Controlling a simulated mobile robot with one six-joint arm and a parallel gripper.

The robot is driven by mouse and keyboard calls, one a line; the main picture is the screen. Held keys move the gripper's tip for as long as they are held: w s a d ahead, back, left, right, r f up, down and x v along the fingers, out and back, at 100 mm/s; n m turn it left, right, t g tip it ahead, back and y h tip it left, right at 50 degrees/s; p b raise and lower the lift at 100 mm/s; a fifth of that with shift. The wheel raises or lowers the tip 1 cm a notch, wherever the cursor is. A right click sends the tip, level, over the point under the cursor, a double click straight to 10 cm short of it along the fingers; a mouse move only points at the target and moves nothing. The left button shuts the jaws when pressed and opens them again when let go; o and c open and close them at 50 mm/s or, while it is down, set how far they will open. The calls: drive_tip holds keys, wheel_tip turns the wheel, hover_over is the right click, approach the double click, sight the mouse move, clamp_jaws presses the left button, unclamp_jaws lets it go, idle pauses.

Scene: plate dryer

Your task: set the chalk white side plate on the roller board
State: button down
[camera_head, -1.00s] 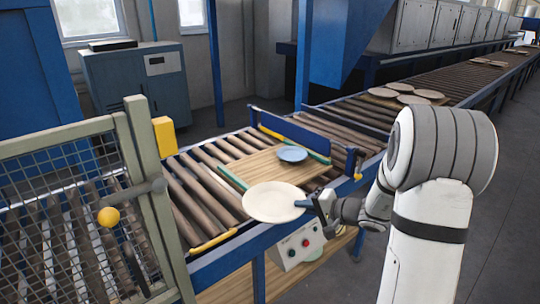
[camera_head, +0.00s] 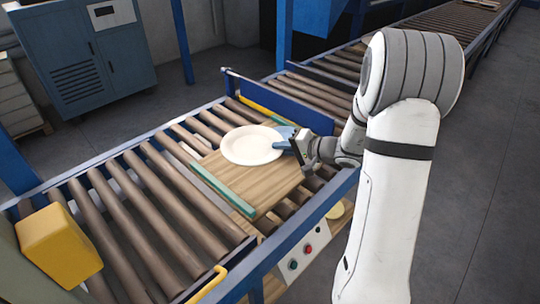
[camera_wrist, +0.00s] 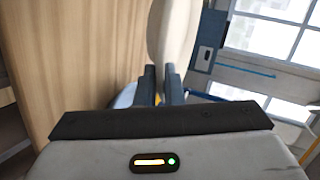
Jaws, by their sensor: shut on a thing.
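The chalk white side plate (camera_head: 253,145) is held at its right edge by my gripper (camera_head: 292,143), which is shut on it. The plate is roughly level over the wooden roller board (camera_head: 262,190). In the wrist view the plate (camera_wrist: 172,35) shows nearly edge-on between the fingers (camera_wrist: 161,84), close to the board (camera_wrist: 75,60). I cannot tell whether it touches the board. A pale blue patch (camera_wrist: 125,96) by the fingers in the wrist view seems to be the small blue plate, mostly hidden.
Green strips (camera_head: 222,183) edge the board. A blue rail (camera_head: 268,98) runs behind it. Bare rollers (camera_head: 150,215) lie to the left. A yellow block (camera_head: 58,243) stands at the lower left, and a control box (camera_head: 300,250) hangs below the front edge.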

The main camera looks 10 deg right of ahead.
hover_over(281, 178)
drive_tip(key=f, duration=0.4)
drive_tip(key=shift+w+a+f, duration=0.1)
drive_tip(key=shift+w+f, duration=0.05)
drive_tip(key=shift+w, duration=0.1)
drive_tip(key=shift+s+f, duration=0.2)
drive_tip(key=shift+f, duration=2)
drive_tip(key=shift+f, duration=0.2)
drive_tip(key=c, duration=1.8)
unclamp_jaws()
drive_tip(key=shift+r, duration=0.1)
